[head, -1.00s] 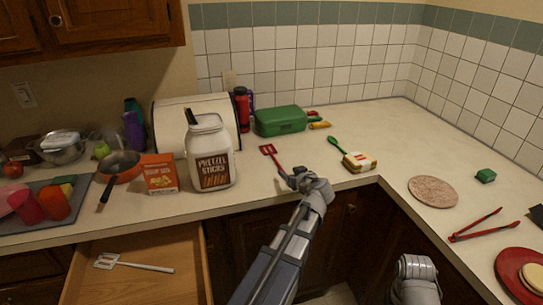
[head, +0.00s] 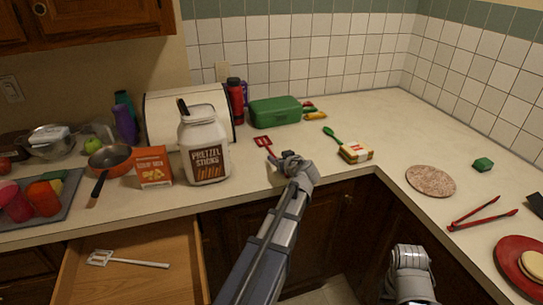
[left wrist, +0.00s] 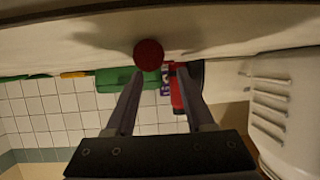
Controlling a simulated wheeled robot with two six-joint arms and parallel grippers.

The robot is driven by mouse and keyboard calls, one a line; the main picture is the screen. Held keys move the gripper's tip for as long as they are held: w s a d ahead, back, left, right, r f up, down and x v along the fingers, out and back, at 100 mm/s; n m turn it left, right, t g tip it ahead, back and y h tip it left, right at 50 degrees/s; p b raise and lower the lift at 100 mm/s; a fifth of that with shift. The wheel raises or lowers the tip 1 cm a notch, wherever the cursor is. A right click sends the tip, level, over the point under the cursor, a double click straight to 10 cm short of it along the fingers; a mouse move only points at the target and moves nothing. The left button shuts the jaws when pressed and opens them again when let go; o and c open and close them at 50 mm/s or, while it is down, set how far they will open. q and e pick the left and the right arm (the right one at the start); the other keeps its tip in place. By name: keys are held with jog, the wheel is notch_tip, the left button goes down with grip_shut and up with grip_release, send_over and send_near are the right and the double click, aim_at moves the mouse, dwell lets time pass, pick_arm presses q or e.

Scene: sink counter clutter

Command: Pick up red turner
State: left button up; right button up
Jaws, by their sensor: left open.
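A round red end (left wrist: 149,54), which looks like the turner's handle end, shows between and just beyond the fingertips. I cannot tell whether they touch. Only part of my right arm shows at the lower right; its gripper is out of view.
The pretzel jar (head: 206,147) and an orange box (head: 153,167) stand left of the turner. A green box (head: 275,111) is behind it, and a green-handled utensil (head: 333,135) and a sandwich (head: 356,152) are to the right. An open drawer (head: 185,255) holds a white turner (head: 125,261).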

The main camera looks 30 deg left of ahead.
aim_at(272, 155)
pick_arm(q)
jog(key=x, duration=0.3)
jog(key=shift+b, duration=0.35)
jog(key=shift+r, duration=0.1)
grip_shut()
